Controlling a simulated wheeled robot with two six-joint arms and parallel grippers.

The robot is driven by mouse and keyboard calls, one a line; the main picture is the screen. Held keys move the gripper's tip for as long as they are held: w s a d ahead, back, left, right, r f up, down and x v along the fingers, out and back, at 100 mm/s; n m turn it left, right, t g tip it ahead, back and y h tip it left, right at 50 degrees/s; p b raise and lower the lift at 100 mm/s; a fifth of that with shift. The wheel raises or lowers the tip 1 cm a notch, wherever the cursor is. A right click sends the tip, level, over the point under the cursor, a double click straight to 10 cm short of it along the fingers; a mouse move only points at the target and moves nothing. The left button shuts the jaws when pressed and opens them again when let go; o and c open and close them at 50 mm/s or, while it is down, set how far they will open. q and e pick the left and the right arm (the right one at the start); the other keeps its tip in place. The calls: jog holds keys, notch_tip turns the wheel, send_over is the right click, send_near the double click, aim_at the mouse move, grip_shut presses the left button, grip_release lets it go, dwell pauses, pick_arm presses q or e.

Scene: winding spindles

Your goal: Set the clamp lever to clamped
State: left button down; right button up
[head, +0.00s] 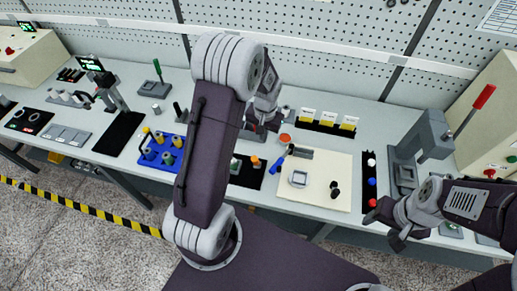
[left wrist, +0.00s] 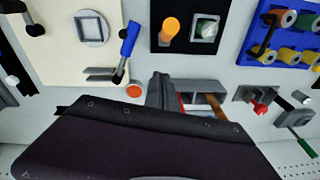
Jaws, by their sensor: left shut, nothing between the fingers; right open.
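A lever with a blue handle (head: 277,164), which looks like the clamp lever, sits at the left edge of a cream board (head: 325,205). In the left wrist view the blue handle (left wrist: 130,38) slants from a metal pivot beside a grey bracket (left wrist: 100,74). I cannot tell which setting it is in. My left gripper (head: 262,122) is shut and empty, behind and left of the lever and apart from it. In the left wrist view its dark body fills the lower middle. My right gripper (head: 386,226) is open near the table's front edge, right of the board.
A square metal frame (head: 298,179) and black knobs (head: 335,190) are on the board. An orange disc (head: 285,138) lies behind the lever. A black strip with coloured balls (head: 371,181) and a red-handled press (head: 432,134) stand right. A blue spool tray (head: 160,153) is left.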

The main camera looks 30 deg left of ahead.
aim_at(256, 161)
pick_arm(q)
jog(key=s+f, duration=0.1)
jog(key=f, duration=0.1)
jog(key=s+f+p, duration=0.1)
jog(key=f, duration=0.1)
jog(key=s+f, duration=0.1)
jog(key=f, duration=0.1)
jog(key=shift+s+a+p, duration=0.15)
jog(key=shift+s+p, duration=0.1)
jog(key=shift+p, duration=0.05)
jog(key=shift+w, duration=0.1)
jog(key=shift+f, duration=0.1)
